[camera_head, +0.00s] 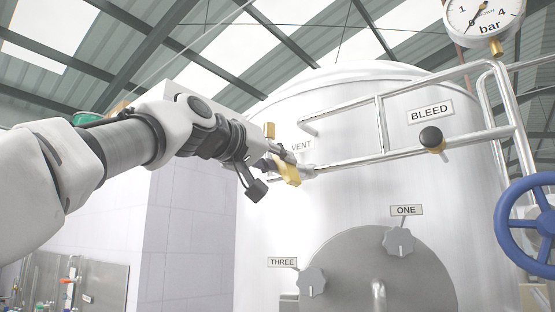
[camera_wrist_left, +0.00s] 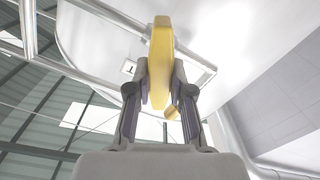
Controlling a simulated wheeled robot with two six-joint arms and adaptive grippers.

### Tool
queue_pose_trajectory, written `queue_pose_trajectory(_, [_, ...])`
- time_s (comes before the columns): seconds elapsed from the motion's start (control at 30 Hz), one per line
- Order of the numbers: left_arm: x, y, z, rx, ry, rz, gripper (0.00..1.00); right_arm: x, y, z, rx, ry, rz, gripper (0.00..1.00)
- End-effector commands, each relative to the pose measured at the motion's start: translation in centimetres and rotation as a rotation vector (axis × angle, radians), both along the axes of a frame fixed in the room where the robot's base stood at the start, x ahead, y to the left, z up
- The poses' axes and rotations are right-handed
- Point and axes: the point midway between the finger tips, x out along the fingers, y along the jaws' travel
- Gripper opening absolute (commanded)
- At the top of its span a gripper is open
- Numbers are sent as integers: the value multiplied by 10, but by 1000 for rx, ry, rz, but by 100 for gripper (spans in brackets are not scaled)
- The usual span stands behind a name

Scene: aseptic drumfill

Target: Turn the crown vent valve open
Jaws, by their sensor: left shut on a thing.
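The crown vent valve's yellow handle (camera_head: 290,172) is on the tank's pipework, just below the VENT label (camera_head: 302,146). In the head view my left gripper (camera_head: 283,163) reaches it from the left and is shut on it. In the left wrist view the yellow handle (camera_wrist_left: 160,65) stands upright between the two fingers of my left gripper (camera_wrist_left: 160,88), one finger on each side. Part of the handle and the valve body are hidden behind the fingers. My right gripper is in neither view.
The steel tank (camera_head: 350,185) fills the middle. A pipe rail (camera_head: 410,154) runs right from the valve, past a black knob (camera_head: 431,137) under the BLEED label (camera_head: 431,112). Grey knobs (camera_head: 399,242) sit lower down. A blue handwheel (camera_head: 500,228) and a pressure gauge (camera_head: 483,18) are at right.

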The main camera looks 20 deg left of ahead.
Motion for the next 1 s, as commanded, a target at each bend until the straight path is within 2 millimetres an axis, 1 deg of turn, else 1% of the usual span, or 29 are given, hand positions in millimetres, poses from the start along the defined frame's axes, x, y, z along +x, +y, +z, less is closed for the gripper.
queue_pose_trajectory(0.27, [1, 0, -1, -194, 72, 0, 0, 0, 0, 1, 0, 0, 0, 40])
queue_pose_trajectory(1.0, [1, 1, -2, -835, 302, -4, 0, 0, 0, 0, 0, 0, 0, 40])
